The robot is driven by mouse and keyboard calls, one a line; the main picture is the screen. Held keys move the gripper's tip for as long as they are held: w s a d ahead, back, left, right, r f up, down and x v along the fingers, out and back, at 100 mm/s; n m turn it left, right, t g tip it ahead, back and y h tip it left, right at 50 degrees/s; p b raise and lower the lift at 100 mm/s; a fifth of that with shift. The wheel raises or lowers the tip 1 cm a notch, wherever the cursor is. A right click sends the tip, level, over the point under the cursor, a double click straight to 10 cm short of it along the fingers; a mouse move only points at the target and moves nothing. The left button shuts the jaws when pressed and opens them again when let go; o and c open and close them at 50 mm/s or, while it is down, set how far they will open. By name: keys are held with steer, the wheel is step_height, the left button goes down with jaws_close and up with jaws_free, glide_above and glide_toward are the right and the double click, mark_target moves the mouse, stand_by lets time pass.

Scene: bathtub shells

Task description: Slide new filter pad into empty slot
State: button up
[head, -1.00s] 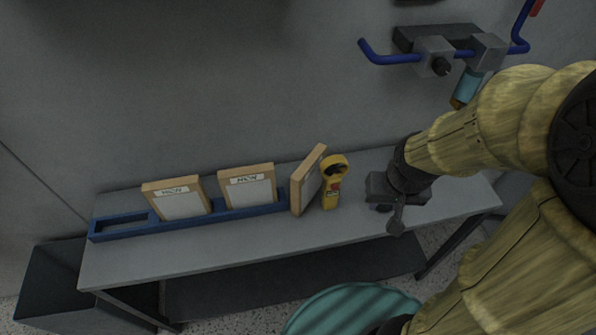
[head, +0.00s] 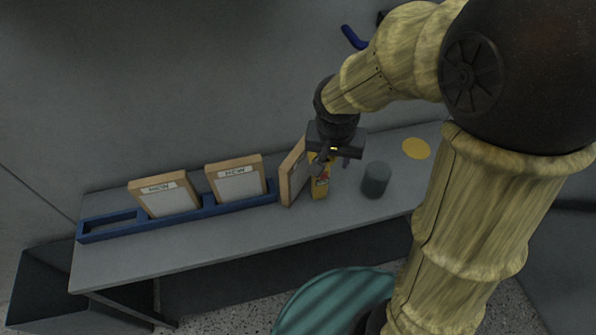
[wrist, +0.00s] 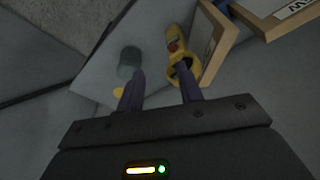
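A blue rack (head: 140,228) on the bench has an empty slot (head: 108,224) at its left end. Two wood-framed pads with "NEW" labels, the left pad (head: 165,196) and the middle pad (head: 236,180), stand in it. A third wood-framed pad (head: 293,172) stands turned and tilted at the rack's right end; it also shows in the wrist view (wrist: 206,36). My gripper (head: 334,161) is just right of this third pad, above a yellow handheld device (head: 320,187). In the wrist view my fingers (wrist: 160,70) are apart, with nothing between them. The right finger overlaps the device's ring (wrist: 183,66); contact is unclear.
A grey cylinder (head: 376,179) stands right of the device, and a flat yellow disc (head: 416,148) lies farther right. A blue bar (head: 354,37) is on the wall above. The bench front (head: 200,250) is clear. A teal round object (head: 330,305) is below it.

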mark_target(293, 157)
steer(key=w+a+r+m+t+h, duration=0.1)
steer(key=w+a+r+m, duration=0.1)
steer(key=a, duration=0.9)
steer(key=shift+w+a+m, duration=0.4)
steer(key=shift+w+m, duration=0.3)
steer(key=shift+w, duration=0.35)
steer(key=shift+r, duration=0.1)
steer(key=x, duration=0.4)
steer(key=p+x, duration=0.1)
steer(key=x, duration=0.7)
steer(key=shift+w+d+p, duration=0.2)
steer(key=shift+w+p, duration=0.1)
steer(key=shift+p, duration=0.05)
steer(key=shift+t, duration=0.3)
